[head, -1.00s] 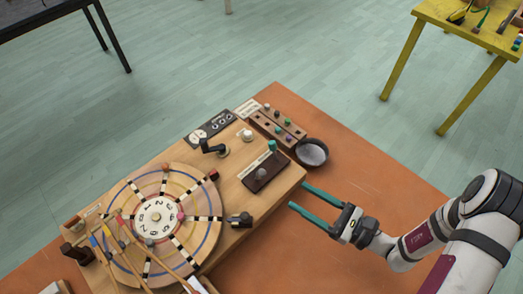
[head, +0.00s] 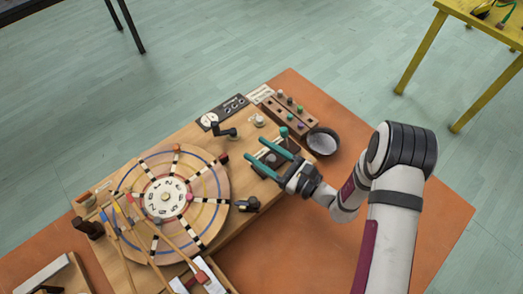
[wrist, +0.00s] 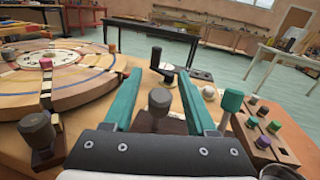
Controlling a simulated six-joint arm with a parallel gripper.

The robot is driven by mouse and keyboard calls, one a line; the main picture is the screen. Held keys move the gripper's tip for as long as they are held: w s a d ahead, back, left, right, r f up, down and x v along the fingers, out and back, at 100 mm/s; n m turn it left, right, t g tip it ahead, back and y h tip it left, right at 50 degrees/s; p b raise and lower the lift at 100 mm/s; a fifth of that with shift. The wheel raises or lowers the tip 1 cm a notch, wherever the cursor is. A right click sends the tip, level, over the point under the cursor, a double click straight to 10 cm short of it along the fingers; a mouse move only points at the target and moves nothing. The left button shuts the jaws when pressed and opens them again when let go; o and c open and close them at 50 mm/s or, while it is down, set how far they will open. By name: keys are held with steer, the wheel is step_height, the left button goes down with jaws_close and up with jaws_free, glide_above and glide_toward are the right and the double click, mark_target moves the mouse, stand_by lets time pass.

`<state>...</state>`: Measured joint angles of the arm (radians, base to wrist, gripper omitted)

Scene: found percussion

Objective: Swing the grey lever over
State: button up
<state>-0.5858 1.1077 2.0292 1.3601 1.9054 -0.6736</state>
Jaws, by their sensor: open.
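The grey lever, with a rounded grey knob (wrist: 158,102), stands on a dark brown plate (wrist: 172,126) on the wooden board. In the wrist view the knob is between my two teal fingers, with gaps on both sides. In the head view the knob (head: 271,158) shows between the fingers. My gripper (head: 255,148) is open and reaches over the plate from the right. In the wrist view its tips (wrist: 159,72) extend past the knob. Whether the fingers touch the lever cannot be told.
A teal-topped peg (wrist: 231,100) stands just right of my right finger. A black crank (head: 222,130) is beyond the fingertips. A dark grey knob (head: 248,204) and a numbered wooden wheel (head: 145,190) lie left. A peg block (head: 290,114) and dark bowl (head: 323,141) are at the upper right.

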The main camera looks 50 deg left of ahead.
jaws_close()
steer(key=shift+a, duration=0.1)
steer(key=h, duration=0.1)
steer(key=a+h, duration=0.2)
steer(key=h, duration=0.1)
steer(key=shift+f+m+t, duration=0.3)
steer(key=shift+f+t, duration=0.05)
steer(key=shift+t, duration=0.05)
steer(key=shift+a+f+h, duration=0.3)
steer(key=shift+h, duration=0.65)
steer(key=shift+a+f+h, duration=0.25)
steer(key=shift+f+h, duration=0.05)
steer(key=shift+h, duration=0.65)
jaws_free()
steer(key=shift+d, duration=0.1)
